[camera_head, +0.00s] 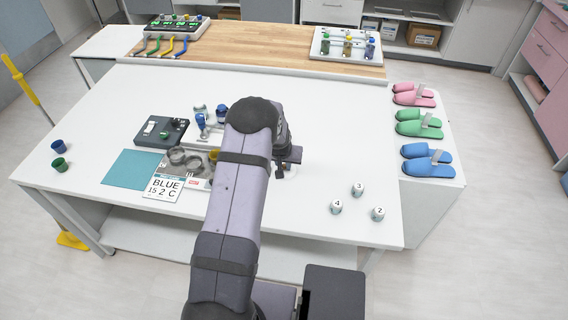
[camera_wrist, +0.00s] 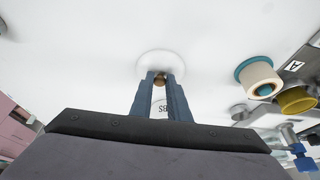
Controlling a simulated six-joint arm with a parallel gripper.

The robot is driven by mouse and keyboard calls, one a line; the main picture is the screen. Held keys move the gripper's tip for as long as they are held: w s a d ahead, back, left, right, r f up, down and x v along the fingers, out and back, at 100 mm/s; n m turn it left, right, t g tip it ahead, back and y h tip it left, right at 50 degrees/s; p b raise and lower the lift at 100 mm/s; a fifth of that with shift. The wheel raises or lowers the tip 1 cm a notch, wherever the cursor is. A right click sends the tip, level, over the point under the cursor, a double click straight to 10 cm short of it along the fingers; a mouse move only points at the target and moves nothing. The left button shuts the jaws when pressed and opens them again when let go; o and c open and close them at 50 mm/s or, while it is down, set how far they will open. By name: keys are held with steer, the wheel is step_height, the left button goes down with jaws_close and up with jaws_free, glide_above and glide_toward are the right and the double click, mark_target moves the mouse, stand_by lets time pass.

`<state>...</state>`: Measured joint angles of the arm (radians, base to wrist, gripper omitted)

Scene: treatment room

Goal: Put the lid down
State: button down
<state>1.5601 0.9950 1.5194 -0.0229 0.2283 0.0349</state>
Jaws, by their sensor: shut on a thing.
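The lid (camera_wrist: 150,60) is a white round disc with a small brownish knob, in the top middle of the wrist view. My gripper (camera_wrist: 160,80) is shut on the knob, with a dark blue finger on each side of it. The lid is against a white surface, and I cannot tell whether it touches it. Part of dark lettering shows between the fingers. In the head view my gripper (camera_head: 281,172) is low over the white table (camera_head: 330,130), right of the tray of items; my arm hides much of that area.
In the wrist view, a white roll with a teal ring (camera_wrist: 258,77) and a yellow round item (camera_wrist: 297,100) stand to the right. Numbered small pots (camera_head: 358,190) stand on the table's front right. A teal mat (camera_head: 131,169) lies at the left. Slippers (camera_head: 425,125) line the right side.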

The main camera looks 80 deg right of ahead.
steer(key=shift+f, duration=0.2)
steer(key=c, duration=1.7)
jaws_free()
steer(key=shift+r, duration=0.2)
steer(key=shift+r, duration=0.15)
steer(key=shift+b+v, duration=1.6)
steer(key=shift+v, duration=4.35)
